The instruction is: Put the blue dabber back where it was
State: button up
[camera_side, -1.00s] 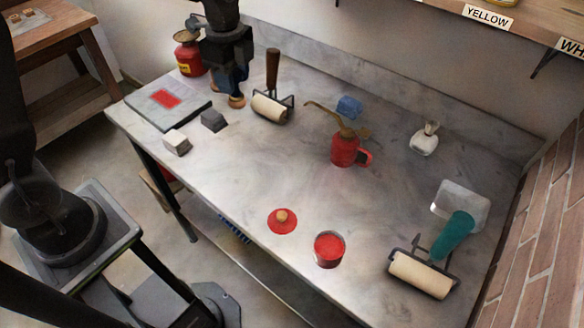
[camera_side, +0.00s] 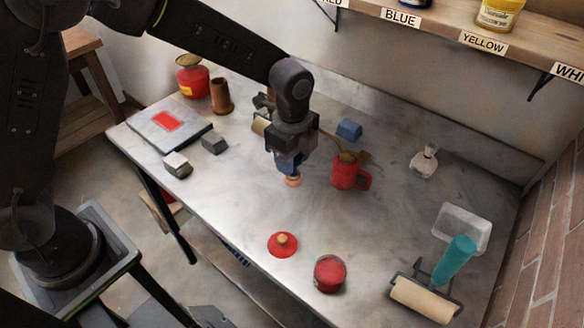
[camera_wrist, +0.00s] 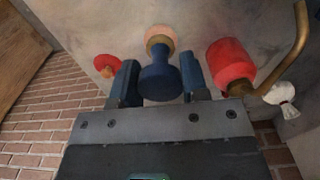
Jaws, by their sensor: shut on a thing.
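The blue dabber (camera_wrist: 160,78) is held in my gripper (camera_wrist: 158,85). In the wrist view its dark blue handle sits between the two fingers and its round tan pad points away from me. In the side view my gripper (camera_side: 290,158) hangs over the middle of the table, left of the red mug. The dabber's tan pad (camera_side: 293,181) points down; whether it touches the table I cannot tell. The brown cup-shaped thing (camera_side: 221,97) stands at the back left, beside the red-and-yellow can (camera_side: 192,77).
The red mug (camera_side: 346,172) with a brass spout stands just right of my gripper. A roller (camera_side: 259,125) is partly hidden behind it. The red lid (camera_side: 282,244) and red tin (camera_side: 329,273) are in front. The inking slab (camera_side: 168,124) lies at left.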

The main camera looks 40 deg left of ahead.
jog(key=shift+f, duration=1.75)
jog(key=shift+f, duration=0.15)
jog(key=o, duration=0.9)
jog(key=shift+o, duration=0.2)
notch_tip(320, 180, up, 12)
jog(key=shift+f, duration=0.15)
jog(key=shift+r, duration=0.35)
